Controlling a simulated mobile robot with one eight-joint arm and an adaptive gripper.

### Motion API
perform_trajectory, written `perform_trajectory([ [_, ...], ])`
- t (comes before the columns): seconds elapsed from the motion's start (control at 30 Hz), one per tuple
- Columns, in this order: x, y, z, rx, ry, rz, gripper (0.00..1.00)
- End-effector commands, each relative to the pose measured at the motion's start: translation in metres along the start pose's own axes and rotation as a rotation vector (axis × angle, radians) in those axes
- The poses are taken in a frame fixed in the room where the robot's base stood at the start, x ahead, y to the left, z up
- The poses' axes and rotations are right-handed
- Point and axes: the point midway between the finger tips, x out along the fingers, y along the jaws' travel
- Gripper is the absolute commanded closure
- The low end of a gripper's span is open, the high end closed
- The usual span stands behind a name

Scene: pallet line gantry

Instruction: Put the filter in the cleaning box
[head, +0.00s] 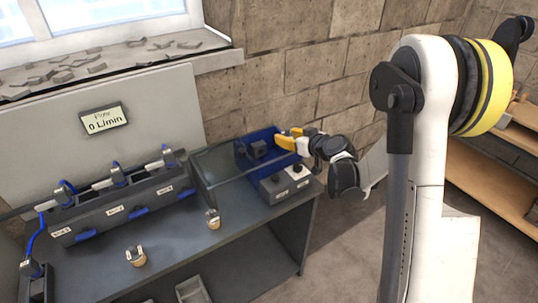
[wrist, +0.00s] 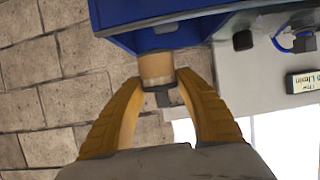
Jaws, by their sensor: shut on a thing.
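The filter (wrist: 156,68) is a tan cylinder with a dark end, seen in the wrist view. My gripper (wrist: 160,84) has its yellow fingers shut on the filter's dark end. The filter's far end is at the open side of the blue cleaning box (wrist: 135,14), and the rim hides how far in it reaches. In the head view my gripper (head: 280,142) is at the right side of the blue box (head: 244,160), at the back right of the bench. A dark part shows inside the box; I cannot make out the filter there.
A grey control block (head: 286,184) with knobs stands in front of the box. Two small tan pieces with metal tops, one left (head: 136,258) and one right (head: 213,219), stand on the bench (head: 180,262). A dark manifold (head: 120,208) with blue hoses is at left. A display (head: 103,119) reads 0 L/min.

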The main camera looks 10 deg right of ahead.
Motion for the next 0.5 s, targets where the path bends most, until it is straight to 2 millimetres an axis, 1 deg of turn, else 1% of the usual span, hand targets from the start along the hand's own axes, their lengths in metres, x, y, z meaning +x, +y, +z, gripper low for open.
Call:
perform_trajectory([
  [0.03,0.018,-0.007,0.006,-0.002,0.000,-0.004,0.95],
  [0.1,0.036,-0.013,0.010,-0.002,0.001,-0.003,0.95],
  [0.2,0.059,-0.021,0.014,-0.001,0.001,-0.002,0.95],
  [0.3,0.074,-0.026,0.016,-0.001,0.000,-0.001,0.95],
  [0.43,0.083,-0.029,0.017,0.000,0.001,0.000,0.95],
  [0.5,0.085,-0.029,0.021,0.000,0.001,0.000,0.95],
])
